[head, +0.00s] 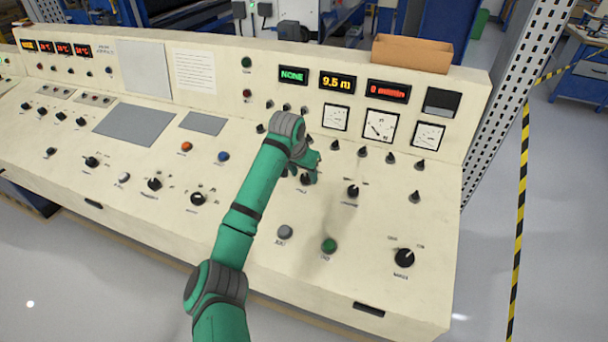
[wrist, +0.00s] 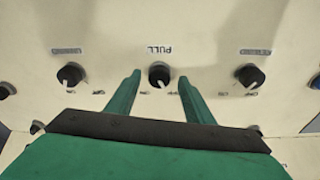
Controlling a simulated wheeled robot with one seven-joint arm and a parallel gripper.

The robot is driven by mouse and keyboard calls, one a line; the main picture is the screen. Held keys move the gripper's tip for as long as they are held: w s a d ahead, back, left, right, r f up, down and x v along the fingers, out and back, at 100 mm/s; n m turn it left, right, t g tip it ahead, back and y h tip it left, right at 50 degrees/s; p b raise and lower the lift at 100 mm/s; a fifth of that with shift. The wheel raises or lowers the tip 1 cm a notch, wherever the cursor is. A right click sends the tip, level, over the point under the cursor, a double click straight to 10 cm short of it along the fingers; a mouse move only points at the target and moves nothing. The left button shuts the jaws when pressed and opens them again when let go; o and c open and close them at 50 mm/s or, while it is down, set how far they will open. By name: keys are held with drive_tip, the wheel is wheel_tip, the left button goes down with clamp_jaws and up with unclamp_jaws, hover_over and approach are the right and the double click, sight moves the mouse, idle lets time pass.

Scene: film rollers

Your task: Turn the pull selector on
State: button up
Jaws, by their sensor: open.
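The pull selector (wrist: 159,75) is a small round black knob with a white pointer mark, under an upside-down "PULL" label in the wrist view. Its pointer is toward the bottom of that view; small lettering beside it is partly hidden, so I cannot tell its setting for sure. My gripper (wrist: 160,78) is open, with one green finger on each side of the knob and a visible gap to both. In the head view my gripper (head: 312,172) is over the sloping panel, and it partly hides the knob area there.
Similar black knobs stand left (wrist: 70,75) and right (wrist: 250,76) of the selector in the wrist view. The cream console (head: 250,290) also carries a grey button (head: 285,232), a green button (head: 329,245) and a large black selector (head: 404,257). Gauges and lit displays line its upright back.

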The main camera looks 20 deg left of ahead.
drive_tip(key=shift+w+d+f, duration=0.1)
drive_tip(key=shift+w+f, duration=0.05)
drive_tip(key=shift+f, duration=0.2)
drive_tip(key=shift+c, duration=0.6)
drive_tip(key=c, duration=0.9)
drive_tip(key=shift+c, duration=0.2)
drive_tip(key=m, duration=0.4)
drive_tip(key=shift+w+m+h, duration=0.1)
drive_tip(key=shift+m+h, duration=0.2)
drive_tip(key=shift+h, duration=0.1)
drive_tip(key=shift+m+g, duration=0.3)
drive_tip(key=shift+m, duration=0.7)
drive_tip(key=m, duration=0.5)
drive_tip(key=shift+r+g+h, duration=0.1)
drive_tip(key=shift+g+h, duration=0.2)
drive_tip(key=shift+g, duration=0.1)
drive_tip(key=shift+m, duration=0.4)
